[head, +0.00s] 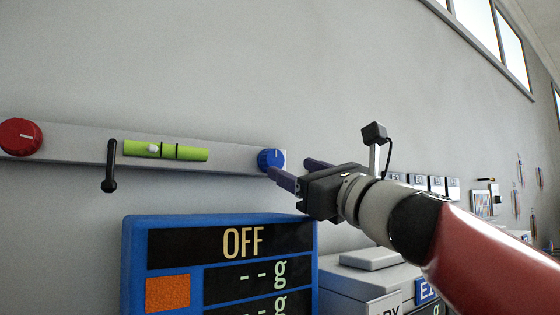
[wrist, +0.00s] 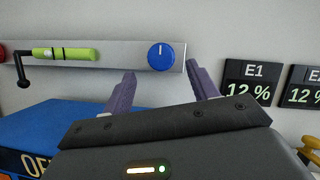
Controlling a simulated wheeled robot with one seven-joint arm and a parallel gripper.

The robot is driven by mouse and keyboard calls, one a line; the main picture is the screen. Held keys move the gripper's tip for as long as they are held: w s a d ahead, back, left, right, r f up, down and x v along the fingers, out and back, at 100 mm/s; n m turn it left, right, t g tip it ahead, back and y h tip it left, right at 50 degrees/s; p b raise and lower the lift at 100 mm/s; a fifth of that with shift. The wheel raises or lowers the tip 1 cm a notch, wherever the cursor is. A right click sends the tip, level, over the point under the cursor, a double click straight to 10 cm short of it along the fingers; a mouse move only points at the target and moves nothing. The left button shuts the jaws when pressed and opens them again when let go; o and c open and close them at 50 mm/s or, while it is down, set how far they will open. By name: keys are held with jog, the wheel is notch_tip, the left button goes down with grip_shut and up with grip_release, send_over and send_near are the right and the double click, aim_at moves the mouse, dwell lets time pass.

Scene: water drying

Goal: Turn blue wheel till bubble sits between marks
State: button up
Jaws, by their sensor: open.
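The blue wheel (head: 270,160), with a white pointer line, is at the right end of the grey bar on the wall; it also shows in the wrist view (wrist: 161,56), its line near upright. The green vial (head: 192,153) has two dark marks. Its pale bubble (head: 154,148) sits just left of the left mark, not between them. My gripper (head: 293,169) is open and empty beside the wheel. In the wrist view its purple fingers straddle the wheel's column, tips slightly below and to either side; I see no clear contact.
A red knob (head: 20,136) is at the bar's left end, and a black lever (head: 110,168) hangs left of the vial. A blue-framed display (head: 134,265) reading OFF stands below. An E1 panel (wrist: 247,82) is right of the gripper. The wall above is clear.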

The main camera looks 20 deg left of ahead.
aim_at(277, 161)
jog(key=p+x, duration=0.1)
jog(key=x, duration=0.4)
jog(key=shift+f, duration=0.1)
jog(key=shift+c, duration=0.2)
jog(key=c, duration=1)
